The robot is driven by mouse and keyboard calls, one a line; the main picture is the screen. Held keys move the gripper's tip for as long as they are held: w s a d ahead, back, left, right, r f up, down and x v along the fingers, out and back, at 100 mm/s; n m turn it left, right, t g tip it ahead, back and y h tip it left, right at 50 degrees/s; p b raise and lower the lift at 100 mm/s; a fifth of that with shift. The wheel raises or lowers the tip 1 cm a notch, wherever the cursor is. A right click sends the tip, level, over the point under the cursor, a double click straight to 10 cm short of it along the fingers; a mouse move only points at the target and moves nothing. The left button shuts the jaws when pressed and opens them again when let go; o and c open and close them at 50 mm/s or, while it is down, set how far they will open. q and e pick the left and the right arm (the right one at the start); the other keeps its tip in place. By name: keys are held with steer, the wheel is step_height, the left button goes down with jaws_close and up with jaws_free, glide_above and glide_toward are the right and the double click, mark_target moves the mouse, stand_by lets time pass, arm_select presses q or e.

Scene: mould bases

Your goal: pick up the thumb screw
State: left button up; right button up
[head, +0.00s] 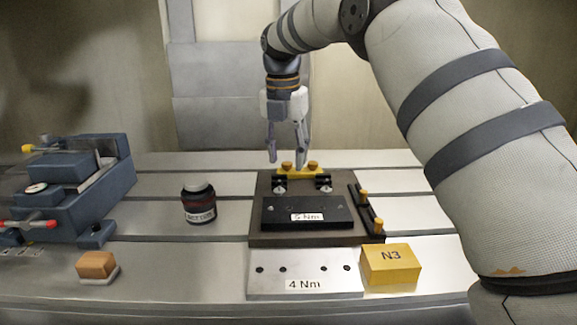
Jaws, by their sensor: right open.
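Small brass-coloured knobs that look like thumb screws sit on the dark mould base (262,225). One thumb screw (286,167) is on the yellow bar at the back, and a second (313,166) is to its right. Two more, a side knob (364,194) and a nearer one (378,224), are on the right edge bar. I cannot tell which one the task names. My right gripper (286,155) points down above the back left knob, its fingers apart and nothing seen between them. Whether the fingertips touch anything is unclear. My left gripper is out of view.
A metal plate labelled 4 Nm (262,285) lies in front, with a yellow N3 block (391,265) at its right. A dark jar (199,203), a blue vise (75,190) and an orange-topped block (97,265) stand left. The slotted table between jar and vise is clear.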

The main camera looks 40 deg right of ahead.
steer(key=shift+f, duration=0.6)
jaws_close()
steer(key=shift+w, duration=0.1)
